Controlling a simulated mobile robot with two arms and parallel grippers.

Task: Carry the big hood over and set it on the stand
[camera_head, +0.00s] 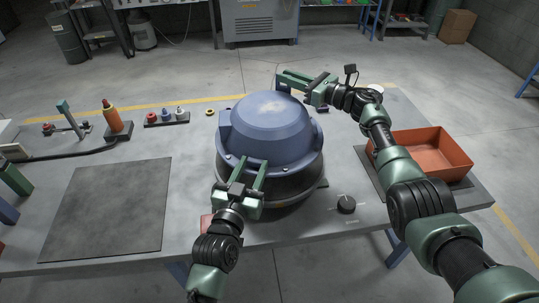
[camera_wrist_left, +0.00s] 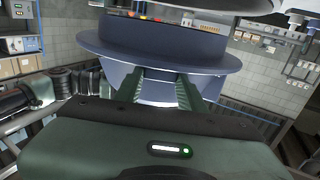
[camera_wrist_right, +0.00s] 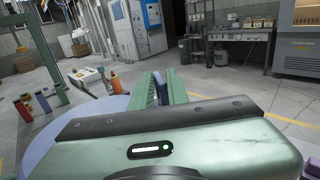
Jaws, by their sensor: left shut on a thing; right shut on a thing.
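The big blue domed hood (camera_head: 268,128) is over a dark grey round body (camera_head: 290,192), likely the stand, near the middle of the table. I cannot tell whether the hood's rim touches it. My left gripper (camera_head: 256,166) is shut on the near side of the hood; in the left wrist view the fingers (camera_wrist_left: 160,82) close at the part beside the wide blue flange (camera_wrist_left: 150,52). My right gripper (camera_head: 282,80) is at the far side of the hood, shut on a dark blue lug (camera_wrist_right: 160,90). The hood hides most of the stand's top.
A dark square mat (camera_head: 107,212) lies bare on the table (camera_head: 190,165) at the left.

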